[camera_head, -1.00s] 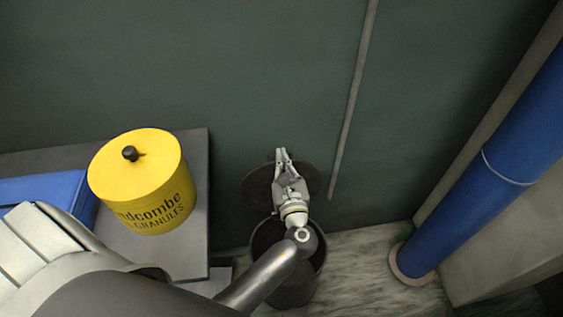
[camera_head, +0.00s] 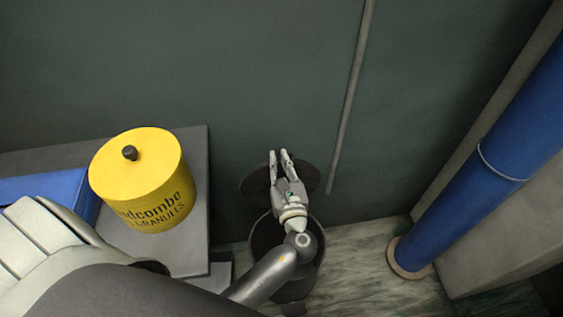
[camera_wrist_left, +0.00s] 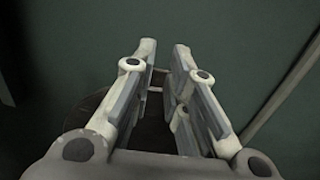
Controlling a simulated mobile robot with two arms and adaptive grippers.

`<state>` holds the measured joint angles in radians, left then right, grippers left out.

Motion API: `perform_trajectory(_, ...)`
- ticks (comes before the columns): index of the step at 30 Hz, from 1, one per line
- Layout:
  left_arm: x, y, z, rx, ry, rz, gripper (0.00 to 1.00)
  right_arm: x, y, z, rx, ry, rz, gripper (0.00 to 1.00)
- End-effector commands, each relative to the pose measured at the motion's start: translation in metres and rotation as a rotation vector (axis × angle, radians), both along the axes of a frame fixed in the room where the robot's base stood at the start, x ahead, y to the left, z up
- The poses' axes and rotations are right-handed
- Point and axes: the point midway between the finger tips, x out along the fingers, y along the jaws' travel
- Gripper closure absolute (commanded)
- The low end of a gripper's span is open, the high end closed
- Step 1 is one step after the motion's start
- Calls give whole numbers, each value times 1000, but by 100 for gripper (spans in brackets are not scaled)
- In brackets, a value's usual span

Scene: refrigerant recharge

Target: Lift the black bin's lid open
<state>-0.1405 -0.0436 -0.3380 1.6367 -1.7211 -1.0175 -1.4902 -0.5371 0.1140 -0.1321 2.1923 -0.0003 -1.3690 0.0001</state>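The black bin (camera_head: 297,290) stands on the floor against the wall, partly hidden by my left forearm. Its round dark lid (camera_head: 309,176) is raised behind the bin's mouth, tilted back close to the wall. My left gripper (camera_head: 280,153) is over the lid's face, its fingertips near the lid's upper edge. The fingers are parted and hold nothing visible. In the left wrist view my left gripper (camera_wrist_left: 164,62) shows a gap between its fingers, with a dim part of the lid (camera_wrist_left: 88,108) behind and left of them. My right gripper is not in view.
A yellow granules tub (camera_head: 142,180) with a black knob stands on a grey surface (camera_head: 195,245) left of the bin. A blue object (camera_head: 40,195) lies farther left. A blue pipe (camera_head: 490,165) rises at the right. Marbled floor (camera_head: 365,260) is clear between bin and pipe.

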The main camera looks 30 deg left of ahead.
Motion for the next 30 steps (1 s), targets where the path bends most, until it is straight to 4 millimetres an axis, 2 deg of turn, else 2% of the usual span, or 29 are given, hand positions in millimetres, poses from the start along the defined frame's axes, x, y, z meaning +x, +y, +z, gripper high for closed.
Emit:
perform_trajectory(1, -4, -5, -18, -17, 36, -14, 68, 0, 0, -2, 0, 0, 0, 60)
perform_trajectory(15, -2, -6, -15, -16, 29, -15, 8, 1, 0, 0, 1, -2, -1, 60)
perform_trajectory(26, -2, -6, -12, -15, 24, -14, 8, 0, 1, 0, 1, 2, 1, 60)
perform_trajectory(30, -11, -13, -12, -15, 25, -16, 8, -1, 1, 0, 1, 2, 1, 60)
